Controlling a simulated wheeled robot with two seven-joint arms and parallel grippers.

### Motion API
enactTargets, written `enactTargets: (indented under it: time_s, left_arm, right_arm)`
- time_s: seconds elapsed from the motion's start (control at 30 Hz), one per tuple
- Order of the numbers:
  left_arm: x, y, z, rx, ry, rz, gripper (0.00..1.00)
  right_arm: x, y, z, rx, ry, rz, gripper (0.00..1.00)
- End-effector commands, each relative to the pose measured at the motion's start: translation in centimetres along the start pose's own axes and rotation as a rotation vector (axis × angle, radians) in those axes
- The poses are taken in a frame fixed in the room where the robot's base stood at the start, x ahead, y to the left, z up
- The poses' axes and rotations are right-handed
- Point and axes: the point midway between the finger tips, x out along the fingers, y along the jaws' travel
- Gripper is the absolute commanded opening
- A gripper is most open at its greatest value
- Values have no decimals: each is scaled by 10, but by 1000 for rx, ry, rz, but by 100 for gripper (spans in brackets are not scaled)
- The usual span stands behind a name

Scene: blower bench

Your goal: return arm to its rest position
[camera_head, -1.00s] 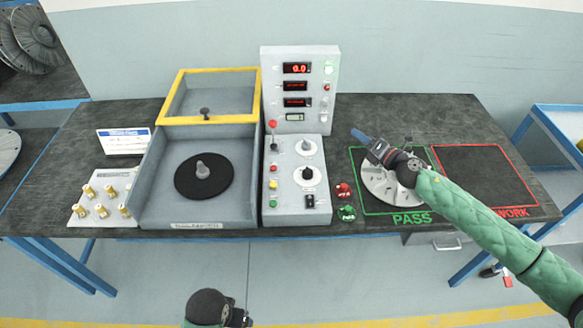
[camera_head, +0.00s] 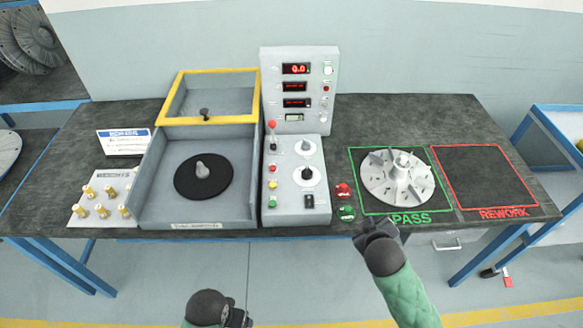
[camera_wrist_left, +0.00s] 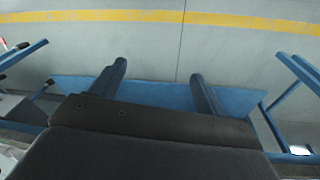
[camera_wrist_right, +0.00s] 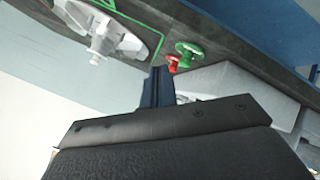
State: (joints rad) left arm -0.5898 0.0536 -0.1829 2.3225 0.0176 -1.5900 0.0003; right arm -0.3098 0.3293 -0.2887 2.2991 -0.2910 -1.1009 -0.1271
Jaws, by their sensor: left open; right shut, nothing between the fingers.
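My right gripper (camera_head: 377,228) is shut and empty in the head view, just in front of the bench's front edge, below the green PASS square. Its closed fingers (camera_wrist_right: 158,88) show in the right wrist view. My left gripper (camera_head: 243,318) is low at the bottom of the head view, in front of the bench and clear of it; its fingertips are cut off there. The grey bladed blower wheel (camera_head: 397,178) lies in the PASS square (camera_head: 436,163), apart from both grippers.
The bench (camera_head: 440,118) holds a control panel (camera_head: 297,180), an open yellow-framed enclosure (camera_head: 246,180) with a black disc, a block of brass fittings (camera_head: 87,213), and red and green buttons (camera_head: 344,202). The REWORK square (camera_head: 480,175) is empty. Floor in front is free.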

Motion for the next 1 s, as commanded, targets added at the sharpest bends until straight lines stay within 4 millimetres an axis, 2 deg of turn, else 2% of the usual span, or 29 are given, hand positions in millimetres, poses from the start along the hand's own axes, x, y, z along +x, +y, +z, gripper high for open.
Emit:
enactTargets:
  time_s: [0.03, 0.1, 0.2, 0.4, 0.73, 0.77, 0.8, 1.0]
  left_arm:
    - [0, 0, 0, 0, 0, 0, 75]
    - [0, 0, 0, 0, 0, 0, 75]
    - [0, 0, 0, 0, 0, 0, 75]
    - [0, 0, 0, 0, 0, 0, 75]
    - [0, 0, 0, 0, 0, 0, 75]
    - [1, 0, 0, 0, 0, 0, 75]
    - [14, -1, 1, 0, -1, 0, 75]
    - [44, -3, 3, 0, -2, -2, 75]
  right_arm:
    - [-14, -12, 18, 69, -65, -47, 0]
    - [-31, -25, 38, 147, -144, -101, 0]
    - [-52, -40, 60, 229, -235, -163, 0]
    - [-85, -61, 89, 337, -364, -250, 0]
    - [-134, -86, 120, 461, -523, -356, 0]
    - [-136, -88, 123, 470, -536, -365, 0]
    - [-124, -97, 130, 466, -537, -366, 0]
    - [-98, -126, 150, 465, -558, -386, 0]
